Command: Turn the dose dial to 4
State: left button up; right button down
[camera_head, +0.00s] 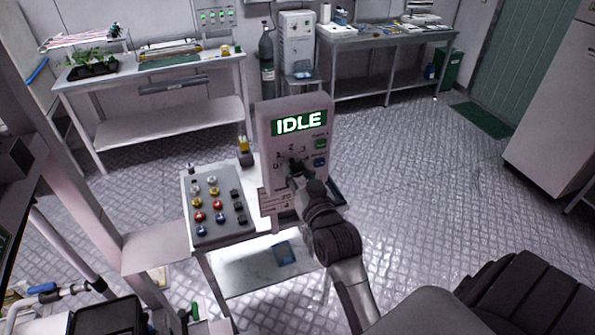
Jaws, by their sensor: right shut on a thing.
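The dose dial (294,163) is a dark knob on the front of an upright pale control box (264,135). The numbers 0, 1, 2 and 3 show around it; I cannot make out a 4 or where the pointer stands. The box's green screen (299,122) reads IDLE. My right gripper (298,172) is shut on the dial, its arm coming up from the bottom right and hiding the dial's lower part. My left gripper is not in view.
Two buttons, green (320,144) and blue (319,161), sit close right of the dial. The floor (420,180) to the right is clear.

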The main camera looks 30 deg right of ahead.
jog(key=shift+f+m, duration=0.1)
jog(key=shift+m, duration=1.6)
jog(key=shift+a, duration=0.1)
jog(key=c, duration=0.8)
grip_release()
jog(key=shift+c, duration=0.2)
notch_tip(320, 180, up, 10)
jog(key=shift+r, duration=0.1)
